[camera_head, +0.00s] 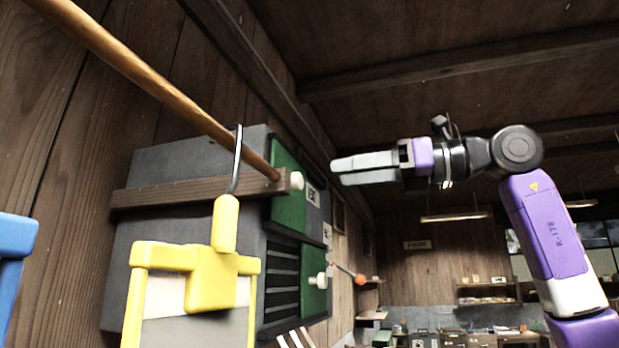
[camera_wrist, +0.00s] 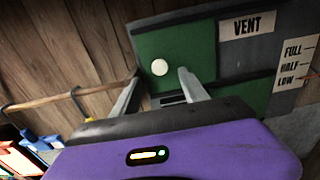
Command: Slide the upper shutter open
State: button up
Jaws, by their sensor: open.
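The upper shutter (camera_head: 288,215) is a green panel with a white knob (camera_head: 297,180) on the front of a grey wall box. In the wrist view the upper shutter (camera_wrist: 195,45) and its knob (camera_wrist: 159,67) are seen face on. My gripper (camera_head: 333,172) is open and empty, to the right of the box in the head view and apart from the knob. In the wrist view the knob shows between the fingertips. A lower green shutter (camera_head: 315,300) with its own white knob (camera_head: 319,280) sits beneath, beside dark slats (camera_head: 282,285).
A wooden rod (camera_head: 150,80) crosses in front of the box, with a yellow-framed item (camera_head: 211,275) hanging from a hook. A blue item (camera_head: 12,250) hangs at far left. A VENT label (camera_wrist: 248,24) and FULL, HALF, LOW marks (camera_wrist: 294,65) are on the box. Space around my gripper looks clear.

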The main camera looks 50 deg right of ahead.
aim_at(301, 180)
jog(key=shift+p+x, duration=1.35)
jog(key=shift+x, duration=2.55)
jog(key=shift+f, duration=0.15)
grip_shut()
